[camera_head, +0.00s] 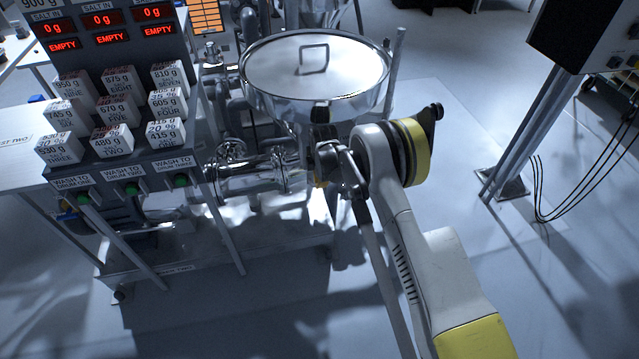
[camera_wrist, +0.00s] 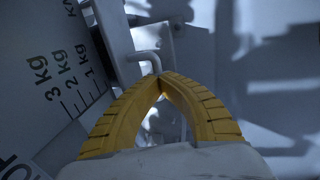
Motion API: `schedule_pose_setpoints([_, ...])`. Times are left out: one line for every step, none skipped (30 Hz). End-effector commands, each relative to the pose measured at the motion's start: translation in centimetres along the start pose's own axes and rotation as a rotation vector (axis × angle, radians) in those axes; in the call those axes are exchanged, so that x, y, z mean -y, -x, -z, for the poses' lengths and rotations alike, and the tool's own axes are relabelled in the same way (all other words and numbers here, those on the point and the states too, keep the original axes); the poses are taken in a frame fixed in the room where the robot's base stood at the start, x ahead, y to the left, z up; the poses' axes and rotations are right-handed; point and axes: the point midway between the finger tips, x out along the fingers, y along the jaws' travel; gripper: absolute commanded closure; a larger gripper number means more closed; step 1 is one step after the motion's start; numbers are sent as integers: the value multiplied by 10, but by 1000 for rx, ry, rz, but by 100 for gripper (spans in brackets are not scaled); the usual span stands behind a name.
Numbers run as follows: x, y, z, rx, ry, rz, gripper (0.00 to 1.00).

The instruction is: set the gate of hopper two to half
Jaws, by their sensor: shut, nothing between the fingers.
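My gripper (camera_wrist: 161,80) is shut in the wrist view, its two yellow ribbed fingers meeting at the tips with nothing held. A bent grey metal rod (camera_wrist: 147,58) shows just beyond the tips; I cannot tell whether they touch. It is by a grey metal bracket (camera_wrist: 112,28), possibly part of a gate. To the left is a tilted white scale plate (camera_wrist: 45,70) marked 3 kg, 2 kg and 1 kg. In the head view my gripper is mostly hidden by my arm. Which hopper this is, and its gate setting, cannot be read.
In the head view a round steel vessel with a handled lid (camera_head: 316,68) stands behind my arm, with steel pipework (camera_head: 255,178) beside it. A dark panel (camera_head: 105,30) at left shows red displays reading 0 g and EMPTY, above several labelled white blocks (camera_head: 112,140). Open floor lies right.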

Motion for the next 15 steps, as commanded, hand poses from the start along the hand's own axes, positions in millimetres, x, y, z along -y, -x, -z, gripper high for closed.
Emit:
schedule_pose_setpoints([0, -1, 0, 0, 0, 0, 100])
schedule_pose_setpoints([0, -1, 0, 0, 0, 0, 100])
schedule_pose_setpoints([0, -1, 0, 0, 0, 0, 100])
schedule_pose_setpoints([1, 0, 0, 0, 0, 0, 100])
schedule_pose_setpoints([3, 0, 0, 0, 0, 1, 100])
schedule_pose_setpoints([7, 1, 0, 0, 0, 1, 100])
schedule_pose_setpoints([12, 2, 0, 0, 0, 1, 100])
schedule_pose_setpoints([17, 3, 0, 0, 0, 1, 100])
schedule_pose_setpoints([24, 4, 0, 0, 0, 1, 100])
schedule_pose_setpoints([28, 5, 0, 0, 0, 1, 100])
schedule_pose_setpoints([32, 6, 0, 0, 0, 1, 100])
schedule_pose_setpoints([31, 5, 0, 0, 0, 1, 92])
schedule_pose_setpoints([31, 5, 0, 0, 0, 1, 83])
schedule_pose_setpoints([31, 5, 0, 0, 0, 1, 80])
schedule_pose_setpoints([31, 5, 0, 0, 0, 1, 80])
